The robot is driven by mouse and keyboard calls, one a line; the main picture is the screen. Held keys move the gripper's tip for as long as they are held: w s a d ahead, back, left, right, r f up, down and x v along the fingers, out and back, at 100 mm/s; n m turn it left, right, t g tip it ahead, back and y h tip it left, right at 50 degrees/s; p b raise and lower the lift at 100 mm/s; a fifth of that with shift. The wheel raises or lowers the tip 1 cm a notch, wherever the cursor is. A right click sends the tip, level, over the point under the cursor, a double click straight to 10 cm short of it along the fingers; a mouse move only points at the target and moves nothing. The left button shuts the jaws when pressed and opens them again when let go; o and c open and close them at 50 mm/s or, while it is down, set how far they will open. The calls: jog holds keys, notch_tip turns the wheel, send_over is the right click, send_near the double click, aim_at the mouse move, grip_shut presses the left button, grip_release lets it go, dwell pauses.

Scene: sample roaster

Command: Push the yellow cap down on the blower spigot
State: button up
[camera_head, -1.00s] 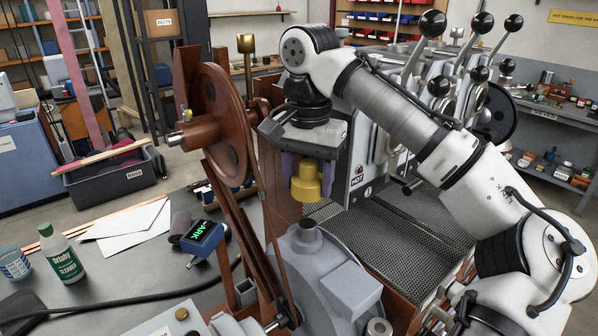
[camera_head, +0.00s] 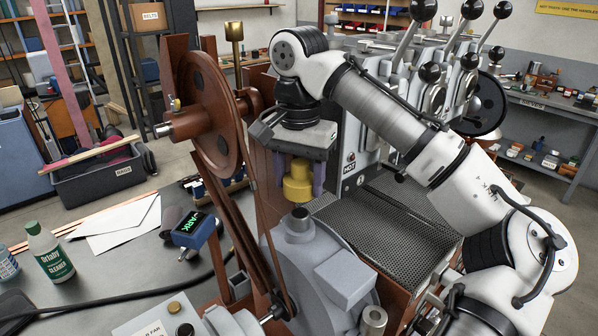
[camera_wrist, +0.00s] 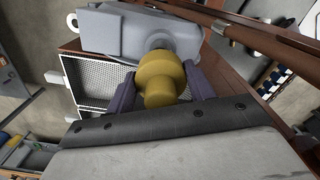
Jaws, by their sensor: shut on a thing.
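The yellow cap (camera_head: 297,181) hangs below my gripper (camera_head: 298,176) in the head view. My gripper's purple fingers are shut on the cap, one on each side; the wrist view shows the same hold on the cap (camera_wrist: 161,77) by my gripper (camera_wrist: 158,88). The grey blower spigot (camera_head: 299,222) is a short upright stub on top of the grey blower housing (camera_head: 345,280). In the head view the cap is just above and behind the spigot, apart from it. In the wrist view the cap partly hides the spigot (camera_wrist: 158,41).
A brown flywheel (camera_head: 212,115) and slanting belt stand left of the spigot. The roaster with black-knobbed levers (camera_head: 428,72) and a perforated tray (camera_head: 385,225) lie to the right.

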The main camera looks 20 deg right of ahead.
aim_at(299, 214)
jog(key=shift+f+b, duration=0.7)
jog(key=shift+f, duration=1.1)
jog(key=shift+p, duration=1.3)
jog(key=shift+f+b, duration=0.9)
jog(key=shift+f, duration=1.3)
jog(key=o, duration=1)
jog(key=shift+r, duration=0.1)
jog(key=shift+o, duration=0.2)
notch_tip(299, 214, up, 14)
jog(key=shift+f+b, duration=0.1)
jog(key=shift+b, duration=0.3)
jog(key=shift+f, duration=0.1)
